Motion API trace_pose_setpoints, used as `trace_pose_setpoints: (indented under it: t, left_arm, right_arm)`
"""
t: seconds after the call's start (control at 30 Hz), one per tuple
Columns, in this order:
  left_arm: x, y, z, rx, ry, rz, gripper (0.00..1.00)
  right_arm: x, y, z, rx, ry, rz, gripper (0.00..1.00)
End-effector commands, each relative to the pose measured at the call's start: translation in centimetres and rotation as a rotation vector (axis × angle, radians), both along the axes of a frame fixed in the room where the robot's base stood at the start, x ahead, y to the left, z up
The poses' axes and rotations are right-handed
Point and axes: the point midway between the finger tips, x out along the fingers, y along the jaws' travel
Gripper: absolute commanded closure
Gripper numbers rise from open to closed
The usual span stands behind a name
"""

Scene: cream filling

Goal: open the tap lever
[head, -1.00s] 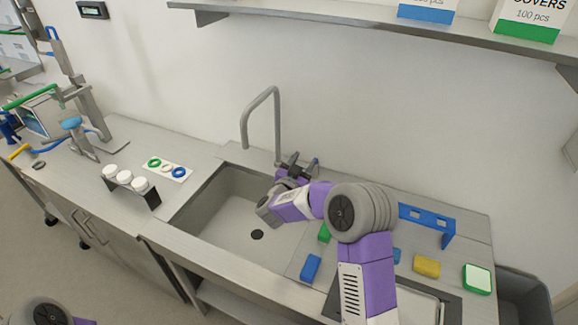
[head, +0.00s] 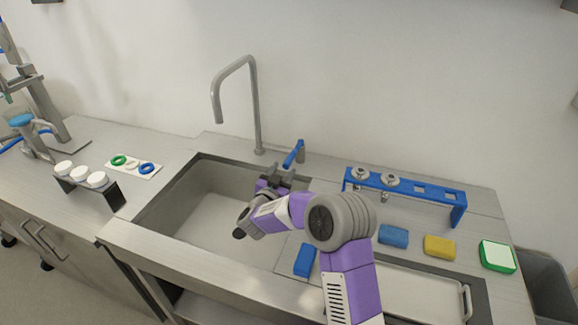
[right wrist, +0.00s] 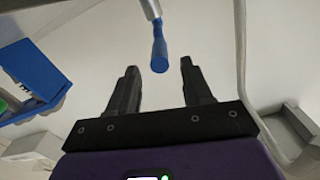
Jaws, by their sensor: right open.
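The tap lever (head: 293,153) is a blue handle on a grey post behind the sink, right of the tall curved tap (head: 257,105). My right gripper (head: 275,178) is over the sink's back right part, just in front of and below the lever in the head view. In the right wrist view, my right gripper (right wrist: 159,66) is open and empty. There the blue lever (right wrist: 159,50) points down toward the gap between the fingertips, and no contact is visible. My left gripper is out of view.
A blue rack (head: 405,188) holding metal parts stands right of the lever. Blue, yellow and green-white sponges (head: 440,247) lie on the counter at right. A dark stand with white caps (head: 80,175) and a card of coloured rings (head: 133,167) are left of the sink (head: 190,205).

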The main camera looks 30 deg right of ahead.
Motion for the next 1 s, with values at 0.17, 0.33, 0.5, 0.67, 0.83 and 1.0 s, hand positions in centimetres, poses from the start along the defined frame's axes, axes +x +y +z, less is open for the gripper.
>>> trace_pose_setpoints:
  t: [0.17,0.33,0.5,0.67,0.83,1.0]
  left_arm:
    - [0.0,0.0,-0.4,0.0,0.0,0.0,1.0]
    - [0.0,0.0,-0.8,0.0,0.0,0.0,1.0]
    - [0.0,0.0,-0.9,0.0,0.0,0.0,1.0]
    - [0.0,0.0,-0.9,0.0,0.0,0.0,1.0]
    - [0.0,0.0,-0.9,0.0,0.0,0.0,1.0]
    - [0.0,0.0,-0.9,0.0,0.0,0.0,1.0]
  right_arm:
    - [1.8,-2.2,-0.1,0.0,-0.002,-0.003,0.5]
    - [3.3,-4.0,-0.1,0.0,-0.001,-0.003,0.5]
    - [4.2,-5.0,0.0,-0.002,0.0,-0.001,0.5]
    - [4.4,-5.2,0.1,-0.001,0.0,-0.001,0.5]
    - [4.3,-5.2,0.1,-0.001,0.0,0.0,0.52]
    - [4.3,-5.2,0.1,-0.001,0.0,-0.001,0.78]
